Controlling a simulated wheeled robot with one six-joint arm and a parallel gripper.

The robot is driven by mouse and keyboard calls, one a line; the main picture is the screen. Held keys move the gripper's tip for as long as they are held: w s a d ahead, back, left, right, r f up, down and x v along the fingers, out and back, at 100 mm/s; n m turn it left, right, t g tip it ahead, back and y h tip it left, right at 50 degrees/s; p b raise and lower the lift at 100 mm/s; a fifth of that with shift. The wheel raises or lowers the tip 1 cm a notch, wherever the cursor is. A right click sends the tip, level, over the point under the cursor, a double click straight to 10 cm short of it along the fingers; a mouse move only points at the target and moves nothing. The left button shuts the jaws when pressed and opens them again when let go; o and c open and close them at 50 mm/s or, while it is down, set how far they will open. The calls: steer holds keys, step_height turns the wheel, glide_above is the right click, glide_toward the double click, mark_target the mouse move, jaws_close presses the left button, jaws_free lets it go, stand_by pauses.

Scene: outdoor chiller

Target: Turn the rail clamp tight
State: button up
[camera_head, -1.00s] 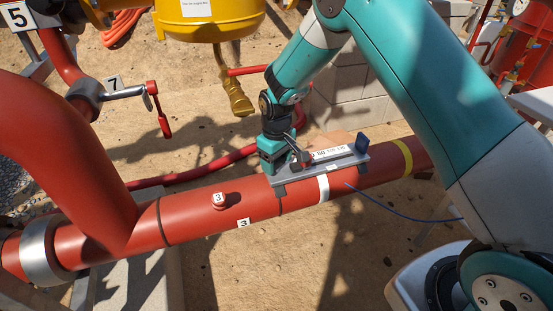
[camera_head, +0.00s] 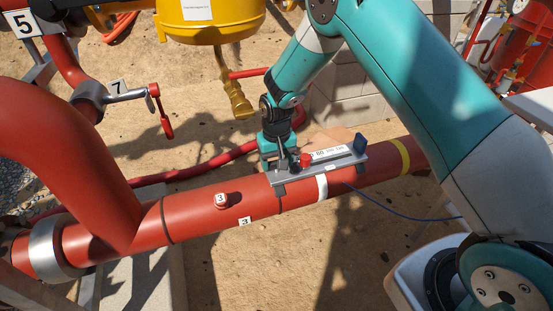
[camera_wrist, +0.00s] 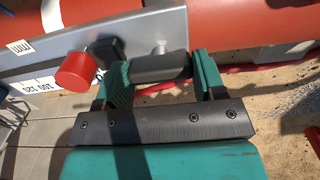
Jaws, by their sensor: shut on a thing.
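The grey rail (camera_head: 345,164) with a white millimetre scale is strapped along the top of the red pipe (camera_head: 195,217). My gripper (camera_head: 277,158) is at the rail's left end. In the wrist view my gripper (camera_wrist: 163,76) has its two green fingers on either side of the black handle of the rail clamp (camera_wrist: 160,66), shut on it. A short metal stud (camera_wrist: 161,47) stands between the handle and the rail. A red knob (camera_wrist: 73,70) on a black block sits beside it on the rail. The clamp is mostly hidden by my gripper in the head view.
A blue end block (camera_head: 361,142) stands at the rail's right end. A thin blue cable (camera_head: 400,217) runs from the rail area. A red-handled valve (camera_head: 155,96) is at left. Sandy ground is clear below the pipe.

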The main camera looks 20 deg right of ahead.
mark_target(276, 161)
stand_by(0.3)
steer(key=o, duration=0.9)
steer(key=n+b, duration=0.1)
steer(key=n, duration=0.1)
steer(key=n+b, duration=0.2)
steer(key=n, duration=0.1)
steer(key=shift+f+n, duration=0.2)
steer(key=shift+n, duration=0.1)
step_height(276, 161, up, 18)
steer(key=p, duration=0.3)
steer(key=s+a+r, duration=0.1)
steer(key=s+r, duration=0.2)
steer(key=s, duration=0.1)
steer(key=s+a+r+y+p, duration=0.1)
steer(key=s+r, duration=0.3)
steer(key=s, duration=0.1)
steer(key=s+a+r+n+y+p, duration=0.1)
steer(key=s+r, duration=0.2)
steer(key=s, duration=0.1)
steer(key=shift+s+r, duration=0.2)
steer(key=shift+s, duration=0.2)
